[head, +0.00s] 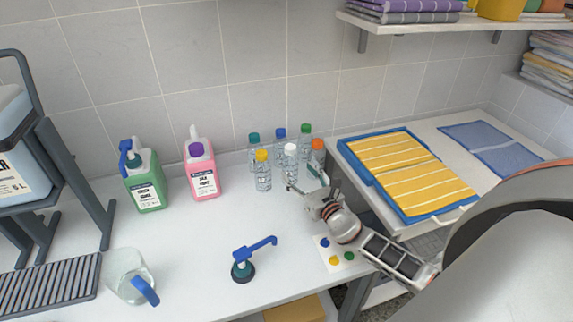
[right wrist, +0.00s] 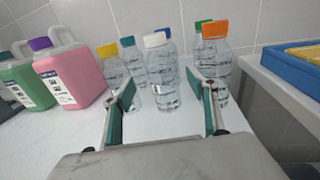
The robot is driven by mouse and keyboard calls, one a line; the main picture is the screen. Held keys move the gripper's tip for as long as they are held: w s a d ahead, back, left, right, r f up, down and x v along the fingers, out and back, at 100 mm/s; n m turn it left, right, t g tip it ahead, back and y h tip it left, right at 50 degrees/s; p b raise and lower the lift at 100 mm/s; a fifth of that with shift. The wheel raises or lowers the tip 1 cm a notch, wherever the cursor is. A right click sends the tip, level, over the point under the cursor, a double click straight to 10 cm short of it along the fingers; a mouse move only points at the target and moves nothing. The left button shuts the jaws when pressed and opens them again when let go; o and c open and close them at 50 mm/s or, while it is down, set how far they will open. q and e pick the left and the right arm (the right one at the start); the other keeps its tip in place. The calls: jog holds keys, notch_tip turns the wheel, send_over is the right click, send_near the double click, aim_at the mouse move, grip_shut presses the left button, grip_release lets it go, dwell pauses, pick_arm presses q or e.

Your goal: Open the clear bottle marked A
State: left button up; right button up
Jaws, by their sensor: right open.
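Several clear bottles stand in a cluster by the wall. The front ones have a yellow cap (head: 261,156), a white cap (head: 290,149) and an orange cap (head: 318,144). Behind are a teal cap (head: 254,138), a blue cap (head: 280,132) and a green cap (head: 305,128). I cannot read which bottle is marked A. My right gripper (head: 304,180) is open and empty, low in front of the white- and orange-capped bottles. In the right wrist view the white-capped bottle (right wrist: 163,85) appears between its spread fingers, farther off. My left gripper is out of view.
A green jug (head: 148,190) and a pink jug (head: 203,177) stand left of the bottles. A blue tray with yellow towels (head: 385,150) is right.

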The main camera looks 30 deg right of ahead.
aim_at(294, 166)
jog(key=shift+w+d, duration=0.2)
jog(key=shift+w, duration=1.5)
jog(key=shift+w+d, duration=0.2)
jog(key=shift+w, duration=1.5)
jog(key=shift+r, duration=0.1)
jog(key=c, duration=1.2)
